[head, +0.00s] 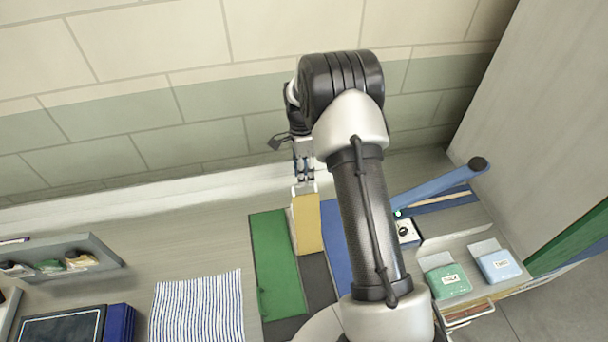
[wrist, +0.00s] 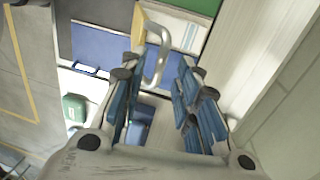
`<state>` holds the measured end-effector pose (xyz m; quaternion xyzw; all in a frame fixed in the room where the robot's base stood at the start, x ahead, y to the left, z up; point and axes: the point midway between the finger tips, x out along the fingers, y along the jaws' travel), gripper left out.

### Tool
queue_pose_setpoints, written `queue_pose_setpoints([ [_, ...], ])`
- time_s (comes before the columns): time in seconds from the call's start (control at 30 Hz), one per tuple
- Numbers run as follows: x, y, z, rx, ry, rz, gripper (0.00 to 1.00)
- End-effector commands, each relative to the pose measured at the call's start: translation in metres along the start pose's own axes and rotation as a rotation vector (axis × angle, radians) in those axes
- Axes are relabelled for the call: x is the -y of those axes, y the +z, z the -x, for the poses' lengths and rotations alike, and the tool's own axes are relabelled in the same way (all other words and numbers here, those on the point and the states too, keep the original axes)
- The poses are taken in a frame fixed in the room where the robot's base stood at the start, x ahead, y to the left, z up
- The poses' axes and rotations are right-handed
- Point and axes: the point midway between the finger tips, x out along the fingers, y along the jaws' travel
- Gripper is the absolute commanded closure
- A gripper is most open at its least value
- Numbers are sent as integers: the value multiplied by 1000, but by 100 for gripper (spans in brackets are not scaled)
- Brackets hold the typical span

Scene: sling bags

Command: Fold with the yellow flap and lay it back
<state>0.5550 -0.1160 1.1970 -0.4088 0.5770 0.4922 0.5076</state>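The yellow flap (head: 308,222) stands between the green panel (head: 275,262) on the left and the blue panel (head: 336,250) on the right. It looks raised, with a pale side face showing; its exact tilt is unclear. In the wrist view, the flap (wrist: 138,24) shows as a narrow strip beside a grey hoop handle (wrist: 163,58). My gripper (head: 304,178) is at the flap's far end. In the wrist view, my gripper (wrist: 160,72) has its blue fingers spread, with the handle in the gap between them. I cannot tell whether a finger touches it.
A striped cloth (head: 198,308) lies left of the panels, and a grey tray (head: 62,258) farther left. A blue bar (head: 435,187), a small dial box (head: 407,232), a green box (head: 447,281) and a light-blue box (head: 498,265) are on the right. The wall is close behind.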

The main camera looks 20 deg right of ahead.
Motion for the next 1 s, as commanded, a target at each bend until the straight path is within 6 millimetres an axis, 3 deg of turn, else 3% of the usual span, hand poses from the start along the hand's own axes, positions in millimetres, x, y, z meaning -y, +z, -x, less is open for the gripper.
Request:
queue_pose_setpoints([
  [0.13,-1,0,-11,0,1,0,70],
  [0.43,0,0,-13,0,0,0,70],
  [0.87,0,0,-13,0,0,0,98],
  [1.0,0,0,-13,0,0,0,100],
])
